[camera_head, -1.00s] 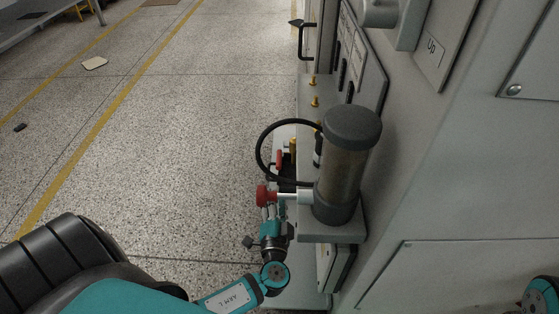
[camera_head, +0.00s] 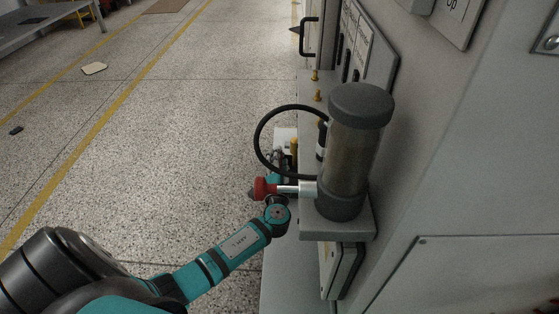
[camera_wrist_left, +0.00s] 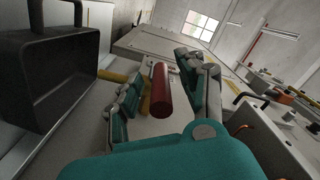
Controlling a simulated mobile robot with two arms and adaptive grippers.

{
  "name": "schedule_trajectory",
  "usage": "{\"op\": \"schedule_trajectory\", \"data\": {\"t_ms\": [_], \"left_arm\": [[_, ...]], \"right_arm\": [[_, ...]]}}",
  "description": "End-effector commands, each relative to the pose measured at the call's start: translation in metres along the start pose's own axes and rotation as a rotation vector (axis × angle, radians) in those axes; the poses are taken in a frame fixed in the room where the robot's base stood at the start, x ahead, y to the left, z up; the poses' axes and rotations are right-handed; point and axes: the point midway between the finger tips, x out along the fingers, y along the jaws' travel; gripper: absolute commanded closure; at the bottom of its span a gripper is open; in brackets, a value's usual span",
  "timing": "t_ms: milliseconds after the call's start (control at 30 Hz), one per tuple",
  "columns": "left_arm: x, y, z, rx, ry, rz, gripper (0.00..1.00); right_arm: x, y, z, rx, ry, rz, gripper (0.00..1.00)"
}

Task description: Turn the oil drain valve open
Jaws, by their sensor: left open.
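A red cylindrical handle (camera_wrist_left: 160,90) stands between the two teal fingers of my left gripper (camera_wrist_left: 158,82) in the left wrist view. The fingers are open, with visible gaps on both sides of the handle. In the head view, my left wrist lies below a red round knob (camera_head: 262,188) on a pale metal stem. The left gripper is mostly hidden there behind the knob and the wrist. I cannot tell whether the knob and the red handle belong to the same valve. My right gripper is not in view.
A dark-capped cylinder (camera_head: 350,150) stands on a machine ledge, with a black hose (camera_head: 262,135) looping beside it. The grey cabinet (camera_head: 470,170) fills the right side. A dark box-like frame (camera_wrist_left: 50,75) is left of the gripper. The floor at left is open.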

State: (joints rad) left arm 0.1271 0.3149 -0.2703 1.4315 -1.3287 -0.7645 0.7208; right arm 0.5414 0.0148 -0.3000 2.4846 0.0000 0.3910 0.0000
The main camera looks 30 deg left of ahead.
Motion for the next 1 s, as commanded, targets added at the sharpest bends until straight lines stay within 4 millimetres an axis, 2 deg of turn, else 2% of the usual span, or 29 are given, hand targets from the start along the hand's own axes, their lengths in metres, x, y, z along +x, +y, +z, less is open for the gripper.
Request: {"op": "schedule_trajectory", "data": {"t_ms": [200,467,767,1000], "left_arm": [[0.016,0.000,0.000,0.000,0.000,-0.001,0.60],[0.017,0.000,0.000,0.000,-0.001,0.000,0.60],[0.017,-0.001,0.000,0.000,-0.001,-0.002,0.98],[0.017,-0.003,0.000,0.000,-0.001,-0.005,1.00]], "right_arm": [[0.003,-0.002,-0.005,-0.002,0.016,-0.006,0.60],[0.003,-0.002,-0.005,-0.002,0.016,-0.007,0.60],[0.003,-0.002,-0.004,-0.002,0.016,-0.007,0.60],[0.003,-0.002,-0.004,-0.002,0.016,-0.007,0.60]]}}
